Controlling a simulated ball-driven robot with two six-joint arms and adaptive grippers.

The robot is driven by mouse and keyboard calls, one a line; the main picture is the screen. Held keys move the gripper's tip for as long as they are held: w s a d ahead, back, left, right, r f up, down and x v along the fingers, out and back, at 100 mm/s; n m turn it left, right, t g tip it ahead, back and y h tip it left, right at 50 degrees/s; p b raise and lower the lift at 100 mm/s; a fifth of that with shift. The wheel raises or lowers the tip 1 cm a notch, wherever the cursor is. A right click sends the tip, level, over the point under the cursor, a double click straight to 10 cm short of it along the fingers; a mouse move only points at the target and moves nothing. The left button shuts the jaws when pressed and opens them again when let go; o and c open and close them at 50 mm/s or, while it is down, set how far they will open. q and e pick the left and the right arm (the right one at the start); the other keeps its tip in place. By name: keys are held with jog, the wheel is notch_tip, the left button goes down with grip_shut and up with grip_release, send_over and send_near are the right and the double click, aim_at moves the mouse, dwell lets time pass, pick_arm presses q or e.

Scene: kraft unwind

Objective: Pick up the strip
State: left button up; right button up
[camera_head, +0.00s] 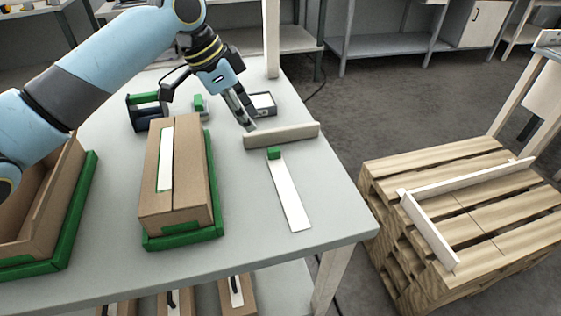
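A white strip (290,200) lies flat on the grey table, with a small green block (274,153) at its far end. Another white strip (165,155) lies along the top of a closed cardboard box (188,180) to the left. My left gripper (250,127) points down above the table, just behind the left end of a low beige bar (281,135). It is apart from the strip. Its fingers are seen nearly edge-on, so their opening is unclear, and nothing shows held in them. My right gripper is not in view.
The beige bar stands between my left gripper and the strip. An open cardboard box (62,190) stands in a green holder at left. A wooden pallet stack (440,215) stands right of the table.

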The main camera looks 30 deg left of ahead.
aim_at(269, 150)
pick_arm(q)
jog(key=x, duration=0.4)
jog(key=shift+s+d+r, duration=0.1)
jog(key=shift+s+d, duration=0.1)
jog(key=shift+d, duration=0.1)
jog(key=shift+w+f, duration=0.15)
jog(key=shift+f, duration=0.15)
jog(key=shift+w+f, duration=0.15)
jog(key=shift+f, duration=0.2)
jog(key=x, duration=0.4)
jog(key=shift+w+d+f, duration=0.15)
jog(key=shift+w+d, duration=0.05)
jog(key=shift+d, duration=0.05)
jog(key=shift+f, duration=0.1)
jog(key=c, duration=0.4)
jog(key=shift+c, duration=0.6)
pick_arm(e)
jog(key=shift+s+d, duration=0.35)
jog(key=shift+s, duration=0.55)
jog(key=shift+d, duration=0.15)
